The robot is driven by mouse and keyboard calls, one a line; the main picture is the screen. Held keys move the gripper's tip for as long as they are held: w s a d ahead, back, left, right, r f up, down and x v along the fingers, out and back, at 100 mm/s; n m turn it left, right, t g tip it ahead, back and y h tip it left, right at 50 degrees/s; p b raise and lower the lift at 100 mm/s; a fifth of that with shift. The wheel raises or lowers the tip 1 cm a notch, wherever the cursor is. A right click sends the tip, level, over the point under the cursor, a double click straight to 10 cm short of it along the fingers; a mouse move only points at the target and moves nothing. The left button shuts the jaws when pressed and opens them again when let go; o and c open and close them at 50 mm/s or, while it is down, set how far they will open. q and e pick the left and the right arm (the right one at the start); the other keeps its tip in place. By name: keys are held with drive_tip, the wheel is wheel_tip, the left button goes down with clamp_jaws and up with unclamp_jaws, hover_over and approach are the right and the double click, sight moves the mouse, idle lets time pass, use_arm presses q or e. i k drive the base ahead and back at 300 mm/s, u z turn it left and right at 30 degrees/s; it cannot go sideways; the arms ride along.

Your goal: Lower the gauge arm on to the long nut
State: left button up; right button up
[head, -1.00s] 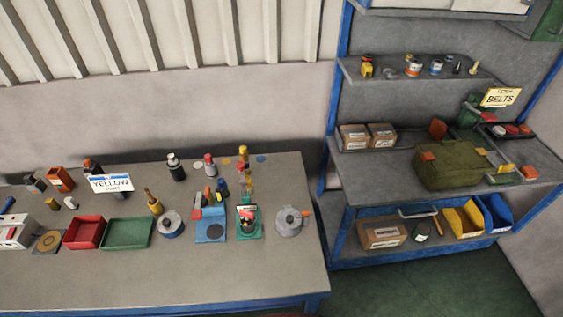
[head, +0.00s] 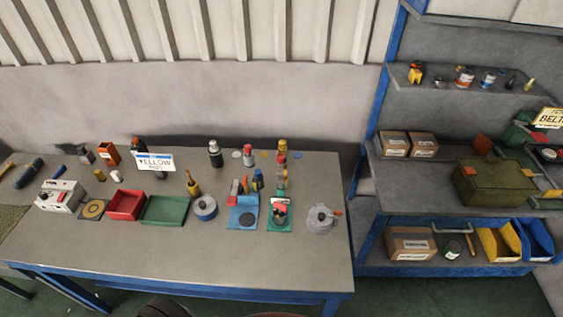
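I cannot single out the gauge arm or the long nut for sure at this size. Small upright devices stand on the workbench (head: 190,265): one on a blue plate (head: 243,222) with a red part, and one on a green plate (head: 279,222) with a tall yellow-topped post behind it. A round grey device (head: 319,220) with an orange tip stands to their right. A white box (head: 60,196) with knobs stands at the left. Neither of my grippers is in view.
A red tray (head: 125,205), green tray (head: 164,210) and blue-grey round tin (head: 205,208) line the bench. The bench's front strip is clear. A blue-framed shelf (head: 450,180) stands right, with a green case (head: 495,183) and bins.

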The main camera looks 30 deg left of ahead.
sight(280, 157)
drive_tip(key=k, duration=0.7)
drive_tip(key=u, duration=1)
drive_tip(key=i, duration=0.5)
